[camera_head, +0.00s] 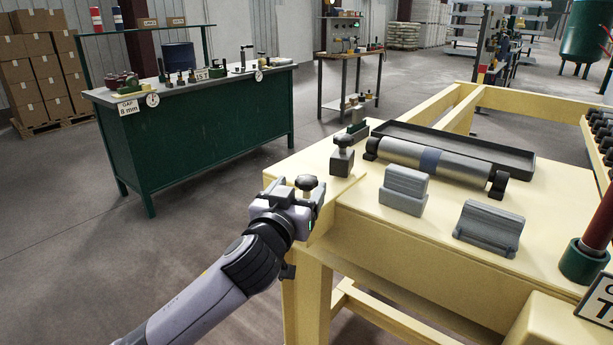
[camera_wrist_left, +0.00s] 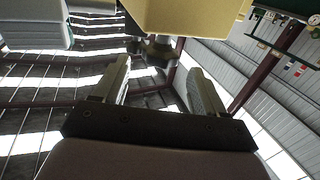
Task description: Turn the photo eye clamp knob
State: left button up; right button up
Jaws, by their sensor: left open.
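My left gripper (camera_head: 296,190) is at the near left corner of the yellow table, with its fingers apart. A dark lobed knob (camera_head: 307,183) shows right at its fingers in the head view. In the left wrist view a dark knob (camera_wrist_left: 158,52) hangs under a yellow block (camera_wrist_left: 185,15), beyond and between the two open fingers (camera_wrist_left: 155,85). I see no finger contact with it. A second dark knob (camera_head: 342,141) stands on a grey block (camera_head: 342,161) farther back on the table. I cannot tell for sure which knob belongs to the photo eye clamp.
On the yellow table (camera_head: 370,232) are a metal roller (camera_head: 400,154), a dark tray (camera_head: 500,155) and two grey angled blocks (camera_head: 404,190) (camera_head: 489,227). A red and green post (camera_head: 584,262) stands at right. A green workbench (camera_head: 200,130) is behind, with open floor between.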

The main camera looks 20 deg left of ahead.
aim_at(303, 185)
pick_arm(q)
jog(key=shift+w, duration=2.45)
jog(key=c, duration=1)
